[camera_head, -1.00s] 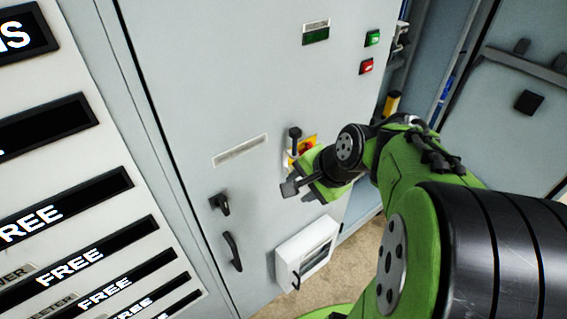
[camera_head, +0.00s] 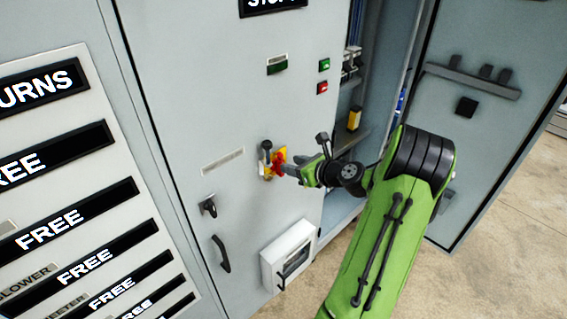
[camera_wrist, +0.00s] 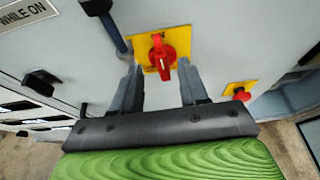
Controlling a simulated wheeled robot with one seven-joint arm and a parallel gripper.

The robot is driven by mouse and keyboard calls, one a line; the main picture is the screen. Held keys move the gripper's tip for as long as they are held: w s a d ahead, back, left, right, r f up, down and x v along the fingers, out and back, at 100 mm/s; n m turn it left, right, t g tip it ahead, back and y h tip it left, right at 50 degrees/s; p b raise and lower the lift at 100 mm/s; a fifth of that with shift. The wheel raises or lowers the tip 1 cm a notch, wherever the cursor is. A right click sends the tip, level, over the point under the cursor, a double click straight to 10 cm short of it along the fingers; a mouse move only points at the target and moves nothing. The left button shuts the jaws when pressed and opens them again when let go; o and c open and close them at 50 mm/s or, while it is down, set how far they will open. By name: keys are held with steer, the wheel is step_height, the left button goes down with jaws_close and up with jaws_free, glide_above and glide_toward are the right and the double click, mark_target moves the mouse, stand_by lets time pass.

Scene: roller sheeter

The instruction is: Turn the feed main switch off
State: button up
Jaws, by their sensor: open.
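The feed main switch is a red rotary knob (camera_wrist: 162,56) on a yellow plate (camera_wrist: 141,47), mounted on the grey cabinet door. The knob also shows in the head view (camera_head: 278,162), just left of my gripper. My gripper (camera_wrist: 158,72) is open, its two fingers pointing at the door on either side of the knob's lower part. The fingertips seem just short of the plate; contact cannot be told. In the head view my gripper (camera_head: 290,169) partly covers the plate.
A dark lever (camera_head: 266,150) sticks out at the plate's left. A second red knob on yellow (camera_wrist: 240,95) is at the right in the wrist view. Black door handles (camera_head: 221,253) and a white box (camera_head: 288,254) are lower on the door. An open cabinet stands at the right.

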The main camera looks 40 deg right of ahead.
steer(key=x, duration=0.5)
jaws_close()
